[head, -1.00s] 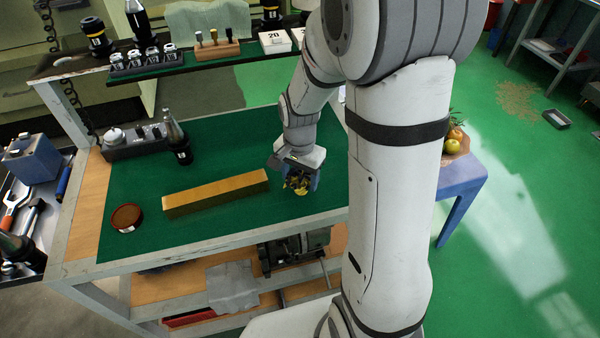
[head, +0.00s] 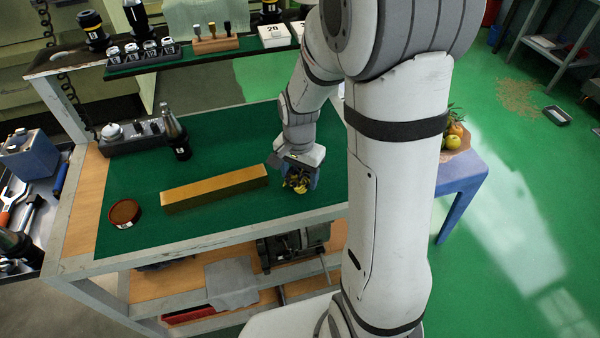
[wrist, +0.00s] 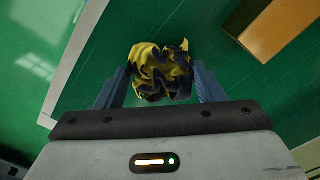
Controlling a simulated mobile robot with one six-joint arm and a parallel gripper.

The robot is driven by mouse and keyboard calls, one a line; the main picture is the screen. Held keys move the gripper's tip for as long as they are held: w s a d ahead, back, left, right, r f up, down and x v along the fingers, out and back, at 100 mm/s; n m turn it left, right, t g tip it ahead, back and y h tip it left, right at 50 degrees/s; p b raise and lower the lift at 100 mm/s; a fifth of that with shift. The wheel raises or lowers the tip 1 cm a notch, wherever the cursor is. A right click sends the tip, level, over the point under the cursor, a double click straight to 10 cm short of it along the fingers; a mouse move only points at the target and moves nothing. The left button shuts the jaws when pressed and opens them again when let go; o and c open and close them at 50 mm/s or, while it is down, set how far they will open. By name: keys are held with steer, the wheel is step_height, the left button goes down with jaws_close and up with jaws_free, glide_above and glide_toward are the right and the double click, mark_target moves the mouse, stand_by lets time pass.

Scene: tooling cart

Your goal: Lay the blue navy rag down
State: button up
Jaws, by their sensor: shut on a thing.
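A crumpled yellow and dark navy rag (wrist: 160,72) is between the two blue fingers of my gripper (wrist: 160,82) in the wrist view. My gripper is shut on it. In the head view the rag (head: 297,187) shows as a small yellow and dark bundle under my gripper (head: 299,180), low over the green cart top (head: 240,140), near its front right part. I cannot tell whether the rag touches the surface.
A long golden bar (head: 214,189) lies just left of my gripper. A round reddish-brown tin (head: 124,213) is farther left. A dark bottle (head: 176,135) and a grey holder (head: 135,138) stand at the back left. Green surface behind the bar is clear.

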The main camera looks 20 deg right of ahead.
steer(key=shift+f+b, duration=0.35)
steer(key=shift+f, duration=0.15)
steer(key=o, duration=1)
steer(key=shift+o, duration=0.2)
step_height(320, 180, up, 7)
steer(key=shift+f, duration=0.2)
steer(key=shift+s+r, duration=0.15)
steer(key=shift+r, duration=0.6)
steer(key=s+r+n+t, duration=0.1)
steer(key=s+r+n, duration=0.2)
steer(key=s, duration=0.4)
steer(key=s+r+n+t, duration=0.1)
steer(key=s+r+n, duration=0.3)
steer(key=s+n, duration=0.2)
steer(key=shift+s+d+r+t, duration=0.15)
steer(key=shift+s+d+t, duration=0.1)
steer(key=shift+s+t, duration=0.15)
